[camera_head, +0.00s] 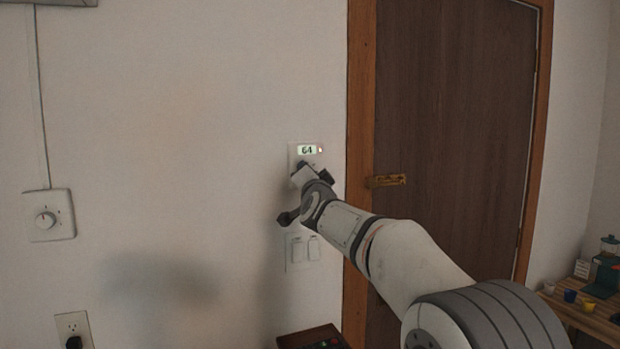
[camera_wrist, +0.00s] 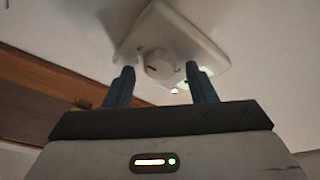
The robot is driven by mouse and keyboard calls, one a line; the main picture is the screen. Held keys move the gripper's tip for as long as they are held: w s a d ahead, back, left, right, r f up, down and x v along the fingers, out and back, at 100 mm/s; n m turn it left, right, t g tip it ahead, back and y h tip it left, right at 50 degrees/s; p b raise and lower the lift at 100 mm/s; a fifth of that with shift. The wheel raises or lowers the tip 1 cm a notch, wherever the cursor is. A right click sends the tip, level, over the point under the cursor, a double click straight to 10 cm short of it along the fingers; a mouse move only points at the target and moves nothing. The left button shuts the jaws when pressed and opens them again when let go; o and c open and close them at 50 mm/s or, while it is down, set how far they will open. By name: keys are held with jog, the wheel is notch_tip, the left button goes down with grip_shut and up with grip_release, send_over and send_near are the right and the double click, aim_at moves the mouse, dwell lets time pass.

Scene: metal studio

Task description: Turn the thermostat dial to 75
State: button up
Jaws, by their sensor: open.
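The thermostat (camera_head: 292,152) is a white plate on the wall, left of the door frame, with a lit display (camera_head: 307,150) that reads 64. In the wrist view the thermostat (camera_wrist: 185,35) appears tilted, with its round white dial (camera_wrist: 160,64) facing me and a dark mark on the dial. My gripper (camera_wrist: 160,70) is open, its two dark fingers on either side of the dial. I cannot tell whether a fingertip touches the dial. In the head view my gripper (camera_head: 308,172) is at the thermostat, and it hides the dial.
Light switches (camera_head: 304,247) are on the wall below the thermostat. A brown door (camera_head: 455,110) with a brass handle (camera_head: 387,181) is to the right. The wall between is bare.

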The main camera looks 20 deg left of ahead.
jog(key=b+v, duration=0.2)
jog(key=v, duration=0.6)
jog(key=shift+b, duration=0.4)
jog(key=shift+w, duration=0.1)
jog(key=s+d+f+n+g+h, duration=0.2)
jog(key=s+d+f+g, duration=0.3)
jog(key=s+d+f, duration=0.5)
jog(key=s+d+f+n+g+h, duration=0.3)
jog(key=s+d+f+g, duration=0.3)
jog(key=s+d+f, duration=0.4)
jog(key=d+f, duration=0.5)
jog(key=f, duration=0.2)
jog(key=shift+s+d, duration=0.3)
jog(key=shift+d, duration=0.05)
jog(key=s+d+f+g, duration=0.1)
jog(key=s+d+f, duration=0.1)
jog(key=s, duration=0.3)
jog(key=s+d+f+g+h, duration=0.1)
jog(key=s+d+f+g, duration=0.1)
jog(key=s+d+f, duration=0.1)
jog(key=s+d+f+g+h, duration=0.1)
jog(key=s+d+f+g, duration=0.1)
jog(key=s+f, duration=0.2)
jog(key=shift+s+d+n, duration=0.2)
jog(key=shift+s+n, duration=0.1)
jog(key=shift+s, duration=1.3)
jog(key=shift+c, duration=0.3)
